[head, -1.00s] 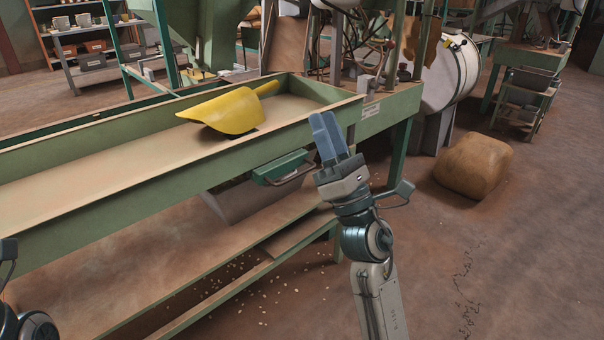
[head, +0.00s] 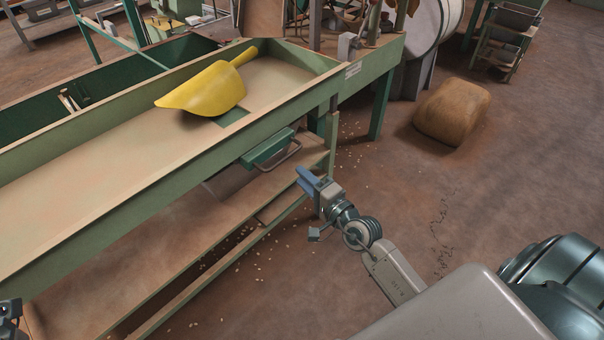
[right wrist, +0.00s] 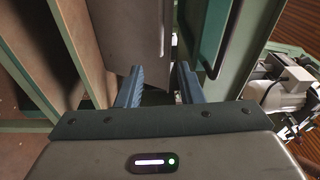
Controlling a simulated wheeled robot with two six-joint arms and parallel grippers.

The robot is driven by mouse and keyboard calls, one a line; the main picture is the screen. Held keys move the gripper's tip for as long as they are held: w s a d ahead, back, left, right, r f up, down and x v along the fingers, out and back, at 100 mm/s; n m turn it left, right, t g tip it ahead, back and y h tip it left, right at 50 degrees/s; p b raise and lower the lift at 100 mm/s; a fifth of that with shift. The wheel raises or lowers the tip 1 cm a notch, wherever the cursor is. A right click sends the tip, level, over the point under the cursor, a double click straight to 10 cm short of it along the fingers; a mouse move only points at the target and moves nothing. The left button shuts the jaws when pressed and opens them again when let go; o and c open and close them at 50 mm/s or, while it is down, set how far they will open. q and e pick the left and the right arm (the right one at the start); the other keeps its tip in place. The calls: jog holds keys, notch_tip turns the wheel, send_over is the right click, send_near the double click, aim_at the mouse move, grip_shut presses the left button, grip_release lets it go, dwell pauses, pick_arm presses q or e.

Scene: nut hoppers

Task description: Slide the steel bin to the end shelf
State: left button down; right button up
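The grey steel bin (head: 226,183) sits under the green bench, partly hidden by its front rail. A green piece with a metal handle (head: 268,148) is beside it at the rail. My right gripper (head: 309,183) is open and empty, in front of the bench's right end and right of the bin. In the right wrist view the open fingers (right wrist: 159,86) point toward a grey metal panel (right wrist: 125,35), which looks like the bin. The lower wooden shelf (head: 150,240) runs beneath the bench; which part is the end shelf I cannot tell. My left gripper's fingers are out of view.
A yellow scoop (head: 208,90) lies on the bench top (head: 120,150). A brown sack (head: 452,111) lies on the floor at right. Nuts are scattered on the floor; the floor right of the bench is mostly clear.

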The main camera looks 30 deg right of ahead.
jog(key=b+x, duration=0.1)
jog(key=x, duration=0.9)
jog(key=shift+w, duration=0.4)
jog(key=shift+a, duration=0.15)
grip_shut()
dwell(1.1)
